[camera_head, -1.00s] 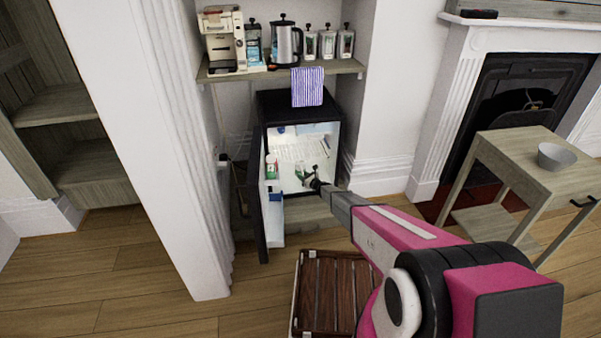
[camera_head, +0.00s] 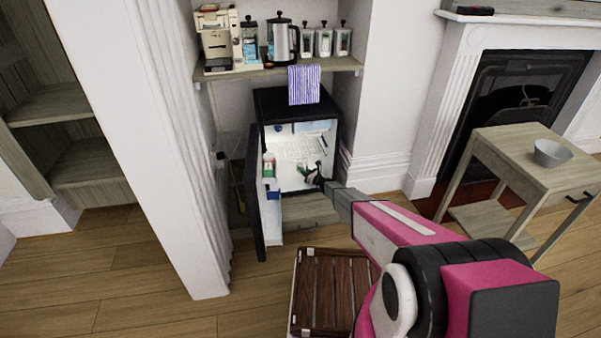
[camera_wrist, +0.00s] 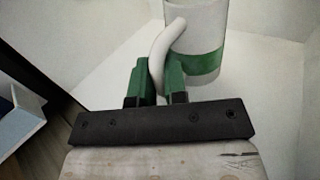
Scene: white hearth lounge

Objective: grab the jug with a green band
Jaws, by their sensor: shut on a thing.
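The jug (camera_wrist: 208,28) is a white cylinder with a green band low on its side and a curved white handle, seen upright in the wrist view. My gripper (camera_wrist: 157,82) has its two green fingers on either side of the handle and is shut on it. In the head view my gripper (camera_head: 313,172) is inside the open fridge (camera_head: 299,101), near its right side. There the jug is too small and pale against the white interior to make out clearly.
A striped cloth (camera_head: 304,85) hangs above the opening. A slatted wooden crate (camera_head: 330,290) lies on the floor in front. A small table (camera_head: 510,150) stands right.

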